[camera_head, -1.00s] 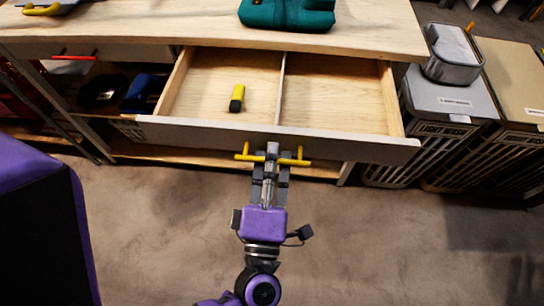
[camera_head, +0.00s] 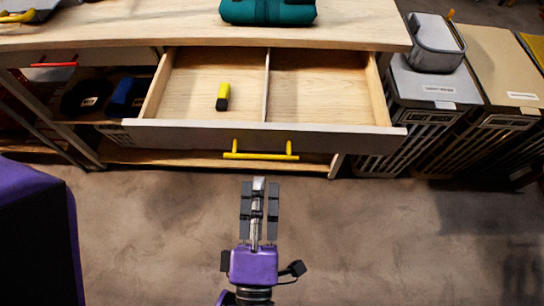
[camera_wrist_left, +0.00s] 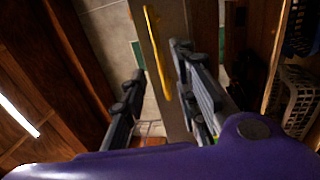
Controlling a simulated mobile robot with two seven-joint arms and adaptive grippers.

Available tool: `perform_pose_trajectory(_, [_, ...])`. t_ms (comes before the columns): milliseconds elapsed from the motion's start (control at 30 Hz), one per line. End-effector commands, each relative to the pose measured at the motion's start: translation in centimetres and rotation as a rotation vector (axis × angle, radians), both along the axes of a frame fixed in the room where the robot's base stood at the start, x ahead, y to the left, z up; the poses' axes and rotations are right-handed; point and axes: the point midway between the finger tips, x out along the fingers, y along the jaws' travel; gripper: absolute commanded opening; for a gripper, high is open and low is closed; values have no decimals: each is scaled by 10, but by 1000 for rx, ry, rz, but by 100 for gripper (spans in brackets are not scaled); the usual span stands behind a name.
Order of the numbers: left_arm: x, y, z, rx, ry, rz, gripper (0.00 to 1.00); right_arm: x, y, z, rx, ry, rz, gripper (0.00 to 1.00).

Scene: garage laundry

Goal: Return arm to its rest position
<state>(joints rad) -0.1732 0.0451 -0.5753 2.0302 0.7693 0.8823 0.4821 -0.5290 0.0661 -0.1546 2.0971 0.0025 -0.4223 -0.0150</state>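My left gripper (camera_head: 260,186) is below the open drawer in the head view, its fingers pointing up toward the drawer front (camera_head: 200,133). The fingers are apart and empty, with a gap of floor between them and the yellow drawer handle (camera_head: 261,155). In the left wrist view the open fingers (camera_wrist_left: 159,62) also show, with the yellow handle (camera_wrist_left: 155,50) beyond them, apart from them. The drawer is pulled out. A yellow and black object (camera_head: 223,97) lies in its left compartment. My right gripper is not in view.
A teal case (camera_head: 268,11) sits on the wooden tabletop (camera_head: 150,33). Laundry bins (camera_head: 436,85) stand to the right, one with a grey metal container (camera_head: 436,45) on top. A red handle (camera_head: 54,65) marks the drawer at left. The floor (camera_head: 350,240) in front is clear.

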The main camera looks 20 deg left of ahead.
Motion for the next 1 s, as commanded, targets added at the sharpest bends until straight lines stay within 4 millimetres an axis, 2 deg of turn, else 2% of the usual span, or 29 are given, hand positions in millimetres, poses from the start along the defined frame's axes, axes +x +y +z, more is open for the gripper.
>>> perform_pose_trajectory(467, [1, -3, -2, 21, 13, -10, 28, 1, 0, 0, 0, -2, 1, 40])
perform_pose_trajectory(567, [7, -24, -7, 99, 53, -88, 28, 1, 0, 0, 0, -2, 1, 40])
perform_pose_trajectory(667, [16, -54, -20, 291, 121, -229, 28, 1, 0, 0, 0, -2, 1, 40])
perform_pose_trajectory(733, [14, -69, -45, 487, 206, -339, 28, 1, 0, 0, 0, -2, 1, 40])
perform_pose_trajectory(833, [-6, -70, -101, 791, 377, -496, 28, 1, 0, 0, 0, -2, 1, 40])
perform_pose_trajectory(933, [-43, -44, -163, 1065, 584, -641, 28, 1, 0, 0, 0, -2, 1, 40])
perform_pose_trajectory(1000, [-73, -16, -198, 1209, 723, -722, 28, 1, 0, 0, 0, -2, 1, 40])
